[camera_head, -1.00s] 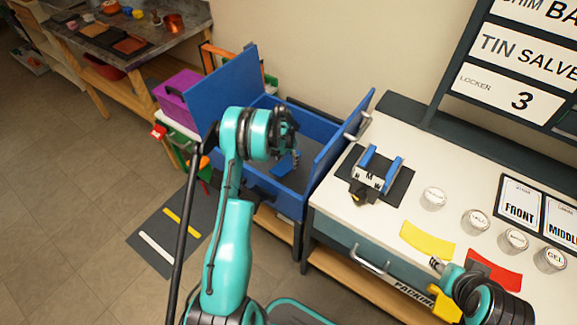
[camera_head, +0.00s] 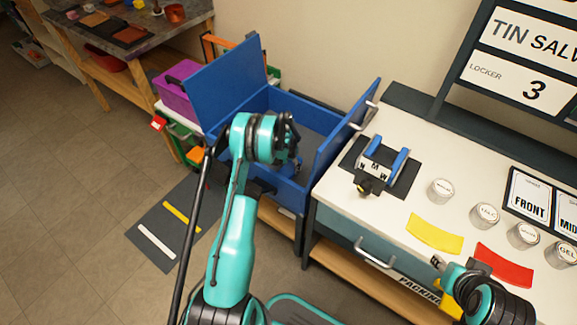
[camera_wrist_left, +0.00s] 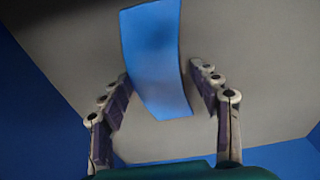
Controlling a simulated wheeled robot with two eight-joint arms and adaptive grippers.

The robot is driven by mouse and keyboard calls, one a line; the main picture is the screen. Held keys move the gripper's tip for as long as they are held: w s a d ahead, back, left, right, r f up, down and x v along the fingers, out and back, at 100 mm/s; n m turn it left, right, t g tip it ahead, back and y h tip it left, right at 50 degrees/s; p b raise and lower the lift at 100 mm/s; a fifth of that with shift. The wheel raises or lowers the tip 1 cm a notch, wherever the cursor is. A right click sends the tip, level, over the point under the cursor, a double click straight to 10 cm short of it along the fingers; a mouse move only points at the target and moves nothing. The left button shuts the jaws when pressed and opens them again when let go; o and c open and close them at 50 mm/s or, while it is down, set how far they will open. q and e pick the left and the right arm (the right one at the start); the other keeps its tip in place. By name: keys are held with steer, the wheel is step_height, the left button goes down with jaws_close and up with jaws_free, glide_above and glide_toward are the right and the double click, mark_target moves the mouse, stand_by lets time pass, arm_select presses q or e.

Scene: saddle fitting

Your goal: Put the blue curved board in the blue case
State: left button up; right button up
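The blue case (camera_head: 313,110) stands open, with blue panels raised at its left and right. My left gripper (camera_head: 290,158) is down inside it. In the left wrist view, the blue curved board (camera_wrist_left: 155,60) shows over the grey floor of the case. The fingers of my left gripper (camera_wrist_left: 160,95) are spread on both sides of the board, with gaps between. I cannot tell if the board lies flat on the floor. In the head view the gripper mostly hides it. My right gripper (camera_head: 440,264) is at the lower right by the bench edge; its fingers are unclear.
The white bench (camera_head: 400,215) right of the case holds a black stand (camera_head: 378,168) with blue rails, several round tins, a yellow curved board (camera_head: 434,234) and a red one (camera_head: 503,265). A purple box (camera_head: 178,88) stands left of the case. A dark mat lies on the floor.

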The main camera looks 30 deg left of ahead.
mark_target(286, 170)
arm_select(q)
steer(key=o, duration=0.3)
steer(key=shift+o, duration=0.2)
steer(key=shift+r, duration=0.1)
step_height(286, 170, up, 12)
steer(key=s+p, duration=0.1)
steer(key=p, duration=0.3)
steer(key=shift+s, duration=0.2)
steer(key=shift+a+r+p, duration=0.1)
steer(key=shift+r+p, duration=0.05)
steer(key=shift+p, duration=0.15)
